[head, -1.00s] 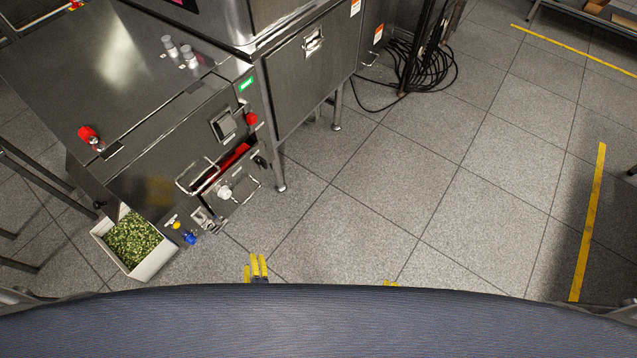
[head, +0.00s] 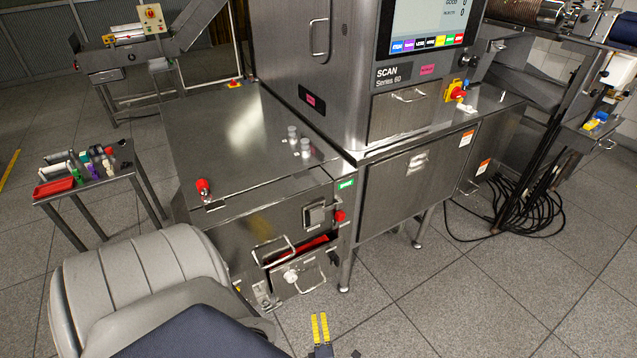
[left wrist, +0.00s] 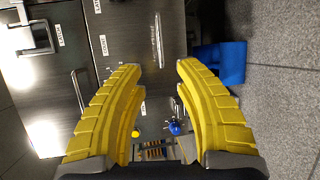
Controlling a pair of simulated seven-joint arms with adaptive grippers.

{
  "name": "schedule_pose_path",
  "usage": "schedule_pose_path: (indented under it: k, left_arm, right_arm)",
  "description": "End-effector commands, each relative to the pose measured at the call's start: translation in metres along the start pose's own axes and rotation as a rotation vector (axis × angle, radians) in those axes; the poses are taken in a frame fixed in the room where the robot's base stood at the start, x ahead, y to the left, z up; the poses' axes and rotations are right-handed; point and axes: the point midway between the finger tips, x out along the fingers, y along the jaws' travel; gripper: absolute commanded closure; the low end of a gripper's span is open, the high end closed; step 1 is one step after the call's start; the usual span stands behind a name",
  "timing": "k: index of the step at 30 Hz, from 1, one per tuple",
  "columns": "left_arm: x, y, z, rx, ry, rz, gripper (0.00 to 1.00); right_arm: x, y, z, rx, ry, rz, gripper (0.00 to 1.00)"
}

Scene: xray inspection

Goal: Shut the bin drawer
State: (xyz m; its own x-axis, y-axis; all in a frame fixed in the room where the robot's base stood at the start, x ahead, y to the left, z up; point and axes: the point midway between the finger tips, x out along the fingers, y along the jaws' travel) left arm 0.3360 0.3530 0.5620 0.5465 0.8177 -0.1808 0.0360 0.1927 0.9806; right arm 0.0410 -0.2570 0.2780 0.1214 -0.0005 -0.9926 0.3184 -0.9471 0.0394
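The bin drawer (head: 297,279) is in the front of the steel cabinet, low down in the head view. It stands a little open, with a red interior showing along its top. In the left wrist view the left gripper (left wrist: 160,78) is open and empty, facing dark steel panels with a bar handle (left wrist: 157,40). My right gripper cannot be made out.
The steel cabinet (head: 240,140) adjoins the scanner (head: 330,60). A small side table (head: 120,180) with a red tray and bottles stands at left. Black cables (head: 520,210) lie on the floor at right. The tiled floor (head: 430,300) in front is clear.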

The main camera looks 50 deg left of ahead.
Motion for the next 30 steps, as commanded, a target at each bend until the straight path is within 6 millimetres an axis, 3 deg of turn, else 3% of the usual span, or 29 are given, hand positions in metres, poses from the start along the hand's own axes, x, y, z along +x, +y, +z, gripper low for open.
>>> schedule_pose_path:
  k: [18,30]
  left_arm:
    - [0.111,0.001,0.001,0.002,-0.002,0.002,0.68]
    - [0.146,0.001,0.001,0.001,-0.001,0.001,0.68]
  right_arm:
    - [0.0,0.0,0.0,0.002,0.001,0.0,1.0]
    - [0.0,0.0,-0.001,0.003,0.002,0.0,1.0]
